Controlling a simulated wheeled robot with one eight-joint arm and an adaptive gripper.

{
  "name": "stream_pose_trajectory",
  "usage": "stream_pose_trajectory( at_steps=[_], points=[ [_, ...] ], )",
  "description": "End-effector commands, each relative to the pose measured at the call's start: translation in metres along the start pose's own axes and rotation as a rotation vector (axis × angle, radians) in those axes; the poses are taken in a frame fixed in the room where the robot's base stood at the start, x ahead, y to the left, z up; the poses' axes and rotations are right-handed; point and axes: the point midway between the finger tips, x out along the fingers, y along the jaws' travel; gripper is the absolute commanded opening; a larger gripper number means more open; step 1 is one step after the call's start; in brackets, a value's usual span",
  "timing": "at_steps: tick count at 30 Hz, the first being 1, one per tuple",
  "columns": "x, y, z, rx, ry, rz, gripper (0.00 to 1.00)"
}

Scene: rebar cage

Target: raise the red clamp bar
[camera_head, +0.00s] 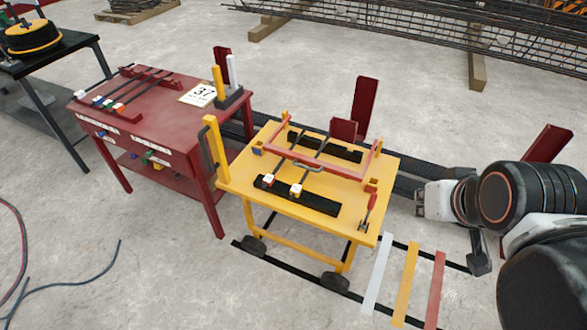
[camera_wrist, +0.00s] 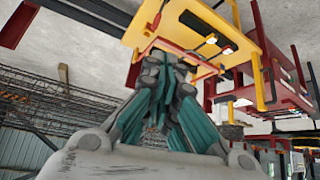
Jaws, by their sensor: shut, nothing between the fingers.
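The red clamp bar (camera_head: 318,169) lies low across the yellow cart (camera_head: 235,180), over dark rods with white-tagged ends. Side arms run back from its ends, and a dark handle sits near its middle. A small red lever (camera_head: 369,205) stands at the cart's front right corner. My gripper (camera_head: 421,198) is right of the cart, apart from it and from the bar.
A red table (camera_head: 150,110) with rods and a card marked 37 stands left of the cart. Red upright plates (camera_head: 366,103) stand behind the cart. Coloured strips (camera_head: 405,283) lie on the floor at front right. Rebar mesh (camera_head: 440,30) lies at the back. Open floor lies in front.

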Motion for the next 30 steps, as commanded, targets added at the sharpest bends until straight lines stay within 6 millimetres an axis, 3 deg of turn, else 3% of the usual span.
stream_pose_trajectory(
  at_steps=[8,14,23,30],
  points=[
    [0.001,-0.002,-0.009,-0.046,-0.007,-0.002,0.00],
    [0.014,-0.013,-0.050,-0.283,-0.040,-0.015,0.00],
    [0.063,-0.044,-0.124,-0.780,-0.101,-0.057,0.00],
    [0.124,-0.078,-0.170,-1.174,-0.142,-0.106,0.00]
  ],
)
